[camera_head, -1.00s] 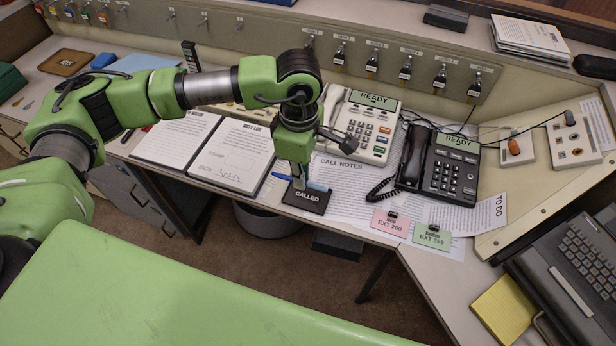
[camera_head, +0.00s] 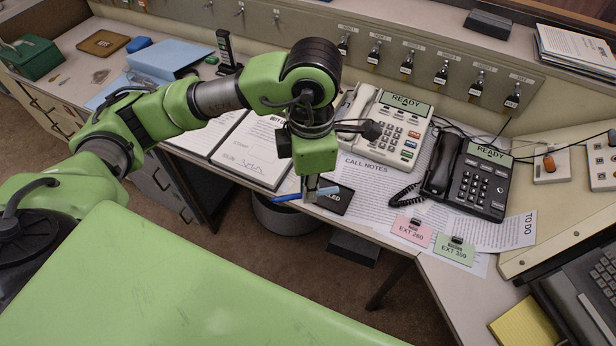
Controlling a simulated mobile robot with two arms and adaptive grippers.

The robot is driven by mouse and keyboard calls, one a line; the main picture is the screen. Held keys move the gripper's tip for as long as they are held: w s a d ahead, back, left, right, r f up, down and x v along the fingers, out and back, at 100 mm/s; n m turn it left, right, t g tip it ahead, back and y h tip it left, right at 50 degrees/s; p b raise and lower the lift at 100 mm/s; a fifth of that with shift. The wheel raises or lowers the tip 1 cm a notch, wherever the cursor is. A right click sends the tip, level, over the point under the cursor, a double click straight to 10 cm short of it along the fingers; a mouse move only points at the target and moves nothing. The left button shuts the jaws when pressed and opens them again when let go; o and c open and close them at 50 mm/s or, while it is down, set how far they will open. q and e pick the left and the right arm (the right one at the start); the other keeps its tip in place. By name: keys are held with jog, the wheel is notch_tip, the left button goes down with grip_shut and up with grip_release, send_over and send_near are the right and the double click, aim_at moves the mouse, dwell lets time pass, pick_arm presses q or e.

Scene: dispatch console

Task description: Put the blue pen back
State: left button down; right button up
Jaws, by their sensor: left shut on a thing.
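My left gripper (camera_head: 311,194) points down above the desk's front edge and is shut on the blue pen (camera_head: 286,196). The pen lies crosswise in the jaws, its darker blue part out to the left and a light blue part showing to the right. The jaws hide its middle. A black pad marked CALLED (camera_head: 342,203) lies on the desk just right of the gripper, partly hidden by it. My right gripper is out of view.
Papers and clipboards (camera_head: 258,150) lie left of the gripper, the call notes sheet (camera_head: 375,185) to the right. A beige phone (camera_head: 383,130) and a black phone (camera_head: 468,178) stand behind. Pink (camera_head: 411,231) and green (camera_head: 454,249) tags lie near the front edge.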

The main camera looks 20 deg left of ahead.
pick_arm(q)
jog(key=shift+n, duration=0.5)
jog(key=shift+w+a+f+n, duration=0.1)
jog(key=shift+w+a+n, duration=0.05)
jog(key=shift+w+n, duration=0.15)
jog(key=w+a+f, duration=0.1)
jog(key=w+f, duration=0.1)
jog(key=w, duration=0.1)
jog(key=w+a+f+p, duration=0.1)
jog(key=w+a+f, duration=0.1)
jog(key=w+f, duration=0.1)
jog(key=w+a+f+p, duration=0.1)
jog(key=w+f, duration=0.2)
jog(key=w, duration=0.2)
jog(key=shift+w+a+f, duration=0.2)
jog(key=shift+a, duration=0.15)
jog(key=shift+w+a+f, duration=0.2)
jog(key=shift+w+f, duration=0.3)
jog(key=shift+f, duration=0.2)
notch_tip(320, 180, down, 2)
jog(key=shift+f+p, duration=0.1)
jog(key=shift+p, duration=0.45)
jog(key=shift+f, duration=0.4)
jog(key=shift+f, duration=0.1)
